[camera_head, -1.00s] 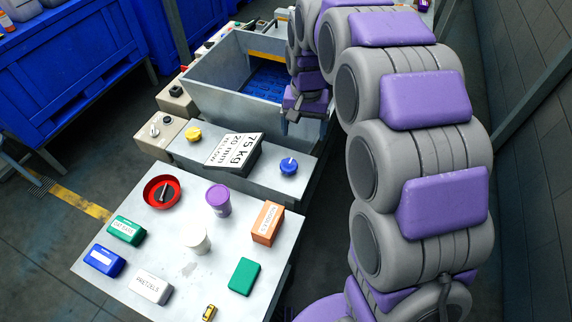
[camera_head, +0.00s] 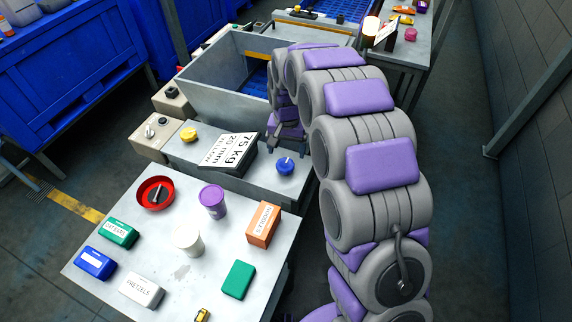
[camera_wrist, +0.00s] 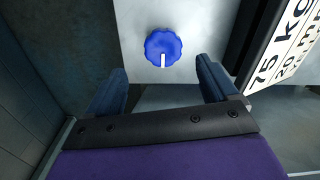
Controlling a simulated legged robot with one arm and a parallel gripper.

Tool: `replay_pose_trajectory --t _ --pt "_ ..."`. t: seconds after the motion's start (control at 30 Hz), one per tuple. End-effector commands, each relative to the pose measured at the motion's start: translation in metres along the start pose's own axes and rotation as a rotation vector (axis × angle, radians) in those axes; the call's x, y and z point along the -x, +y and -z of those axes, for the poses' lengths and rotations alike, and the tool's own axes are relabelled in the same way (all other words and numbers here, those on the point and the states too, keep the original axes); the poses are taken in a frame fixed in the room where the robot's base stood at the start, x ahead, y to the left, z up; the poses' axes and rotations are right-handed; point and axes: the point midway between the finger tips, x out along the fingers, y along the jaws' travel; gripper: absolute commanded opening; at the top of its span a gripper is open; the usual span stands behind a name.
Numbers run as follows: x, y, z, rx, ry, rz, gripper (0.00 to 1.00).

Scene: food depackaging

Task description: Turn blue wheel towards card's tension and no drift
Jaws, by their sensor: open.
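The blue wheel (camera_head: 285,166) is on the right part of the grey machine's front panel. In the wrist view the blue wheel (camera_wrist: 163,46) has a scalloped rim and a white mark pointing down the picture, towards my gripper. The card (camera_head: 228,150) is a tilted white sign left of the wheel. It reads 75 kg and 20 mm, with a smaller third line I cannot read surely. My gripper (camera_wrist: 160,66) is open and empty, its two fingers apart, with the wheel just beyond the fingertips. In the head view my gripper (camera_head: 287,138) hangs just behind the wheel, partly hidden.
A yellow knob (camera_head: 188,135) is on the panel left of the card. The machine's open tub (camera_head: 215,75) is behind the panel.

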Motion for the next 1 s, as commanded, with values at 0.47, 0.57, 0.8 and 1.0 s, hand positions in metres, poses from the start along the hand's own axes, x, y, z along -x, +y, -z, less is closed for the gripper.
replay_pose_trajectory --t 0.47,0.57,0.8,1.0 --pt "-0.068 -0.001 -0.001 0.0 -0.001 -0.003 0.86" --pt "-0.07 0.001 0.0 0.0 -0.001 -0.001 0.86" --pt "-0.07 -0.001 0.0 0.0 0.0 -0.002 0.86" --pt "-0.071 -0.002 -0.001 0.001 0.0 -0.003 0.68"
